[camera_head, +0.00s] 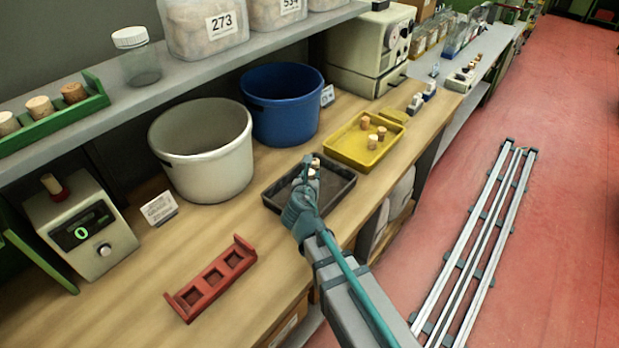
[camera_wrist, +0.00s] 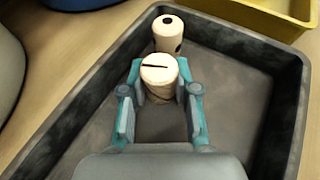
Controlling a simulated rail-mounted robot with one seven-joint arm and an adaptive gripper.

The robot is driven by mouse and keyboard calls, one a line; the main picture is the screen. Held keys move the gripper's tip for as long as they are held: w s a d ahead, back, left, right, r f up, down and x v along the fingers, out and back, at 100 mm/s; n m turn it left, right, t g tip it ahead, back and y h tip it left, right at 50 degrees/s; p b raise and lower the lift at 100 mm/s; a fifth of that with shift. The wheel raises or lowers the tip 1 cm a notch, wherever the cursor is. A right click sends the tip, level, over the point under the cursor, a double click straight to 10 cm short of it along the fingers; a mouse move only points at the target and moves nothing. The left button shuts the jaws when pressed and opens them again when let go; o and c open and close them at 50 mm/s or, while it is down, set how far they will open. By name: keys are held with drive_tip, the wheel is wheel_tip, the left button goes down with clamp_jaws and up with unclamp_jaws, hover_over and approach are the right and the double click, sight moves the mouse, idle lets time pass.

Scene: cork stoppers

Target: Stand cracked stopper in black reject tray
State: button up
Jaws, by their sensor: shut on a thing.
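The black reject tray (camera_head: 338,192) lies on the wooden bench between the blue bucket and the bench's front edge. My gripper (camera_head: 309,177) is over the tray. In the wrist view my gripper (camera_wrist: 160,98) is shut on a pale cork stopper (camera_wrist: 158,68) with a dark line across its top, like a crack. The stopper is upright between the two fingers, inside the tray's outline. Whether its base touches the tray floor is hidden. Another pale stopper (camera_wrist: 168,35) with dark spots stands in the tray just behind it. The tray (camera_wrist: 262,85) is otherwise bare.
A yellow tray (camera_head: 347,148) with several corks sits just beyond the black tray. A white bucket (camera_head: 203,165) and a blue bucket (camera_head: 283,120) stand behind. A red rack (camera_head: 212,281) with empty square sockets is nearer, at the left. Bare bench lies between rack and tray.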

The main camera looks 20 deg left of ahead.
drive_tip(key=shift+f, duration=0.1)
drive_tip(key=o, duration=0.7)
drive_tip(key=shift+o, duration=0.2)
drive_tip(key=v, duration=0.8)
drive_tip(key=shift+w+r, duration=0.15)
drive_tip(key=shift+r, duration=0.1)
drive_tip(key=p, duration=0.2)
drive_tip(key=shift+r+p, duration=0.15)
drive_tip(key=shift+p, duration=0.2)
drive_tip(key=p+v, duration=0.3)
drive_tip(key=p, duration=0.5)
drive_tip(key=shift+p, duration=0.35)
drive_tip(key=s+p, duration=0.1)
drive_tip(key=p, duration=0.2)
drive_tip(key=shift+d, duration=0.1)
